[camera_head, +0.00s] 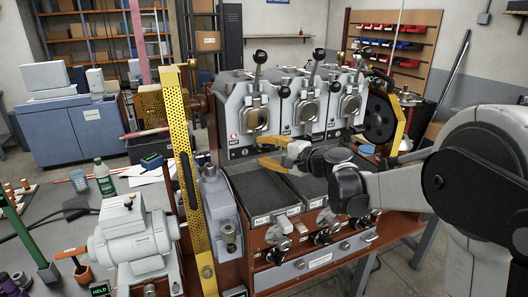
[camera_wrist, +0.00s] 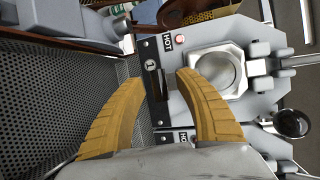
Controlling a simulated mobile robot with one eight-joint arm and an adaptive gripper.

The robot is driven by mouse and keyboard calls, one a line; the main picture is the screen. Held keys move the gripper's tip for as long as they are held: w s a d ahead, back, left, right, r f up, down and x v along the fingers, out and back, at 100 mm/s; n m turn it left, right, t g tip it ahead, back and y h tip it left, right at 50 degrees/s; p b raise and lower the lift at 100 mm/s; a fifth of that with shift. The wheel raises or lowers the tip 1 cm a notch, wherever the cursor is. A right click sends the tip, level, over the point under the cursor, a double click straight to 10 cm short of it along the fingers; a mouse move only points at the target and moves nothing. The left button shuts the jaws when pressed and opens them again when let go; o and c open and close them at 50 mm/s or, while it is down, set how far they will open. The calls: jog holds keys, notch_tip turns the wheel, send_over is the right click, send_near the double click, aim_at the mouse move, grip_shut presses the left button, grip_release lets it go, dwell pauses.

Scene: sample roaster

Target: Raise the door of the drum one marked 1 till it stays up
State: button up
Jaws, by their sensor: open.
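Drum one (camera_head: 240,102) is the leftmost of three grey drum fronts in the head view, with a round metal-rimmed window (camera_head: 257,119). In the wrist view, turned sideways, a plate marked 1 (camera_wrist: 150,64) sits beside the round window (camera_wrist: 215,72), with a dark upright bar (camera_wrist: 153,84) below the number. I cannot tell whether this bar is the door's handle. My gripper (camera_head: 263,151) is open and empty in front of drum one's lower part. In the wrist view its yellow fingertips (camera_wrist: 160,78) stand either side of the bar; contact is not clear. The door appears down.
Black mesh cooling trays (camera_head: 262,190) lie below the drums and under my gripper. A yellow perforated post (camera_head: 184,150) stands close on the left. Levers with black knobs (camera_head: 260,57) rise above the drums.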

grip_shut()
jog(key=shift+s+d+r+g+p, duration=0.15)
jog(key=shift+s+r+g+p, duration=0.3)
jog(key=shift+p, duration=0.55)
jog(key=s+d+r+m+g+h+p, duration=0.2)
jog(key=s+r+g+h+p, duration=0.35)
jog(key=p, duration=0.65)
notch_tip(320, 180, up, 14)
jog(key=m+g+p, duration=0.1)
jog(key=g+p, duration=0.4)
jog(key=p, duration=0.5)
jog(key=shift+s+r+g+p, duration=0.15)
jog(key=shift+s+g+p, duration=0.2)
jog(key=shift+s+g, duration=0.1)
